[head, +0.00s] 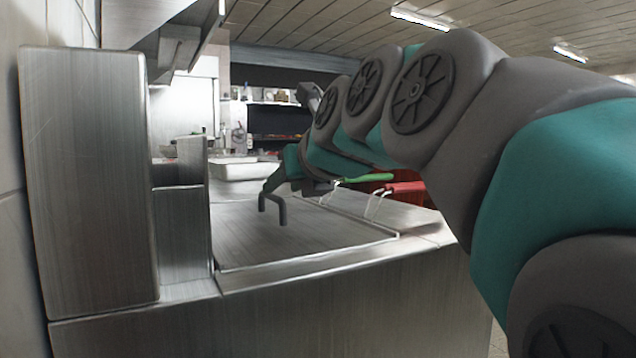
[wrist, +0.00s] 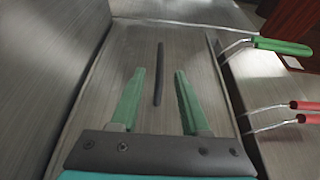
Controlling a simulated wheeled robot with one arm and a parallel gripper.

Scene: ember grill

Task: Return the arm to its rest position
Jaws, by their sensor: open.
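My arm reaches from the right of the head view over a steel counter, bent and stretched forward. My gripper (head: 273,183) is at its far end, low over a flat metal plate (head: 310,240). In the wrist view my gripper (wrist: 160,76) shows two green fingers spread apart, with nothing held. A dark bar-like handle (wrist: 159,62) lies between and beyond the fingertips, without visible contact. In the head view a grey bent handle shape (head: 284,212) shows just below the gripper; how close they are is hard to tell.
A green handle (wrist: 283,46) and red handles (wrist: 305,105) on wire shanks stick out right of the plate. A tall steel housing (head: 85,180) stands at left. A white tray (head: 245,170) lies behind the plate. Open space shows above the arm.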

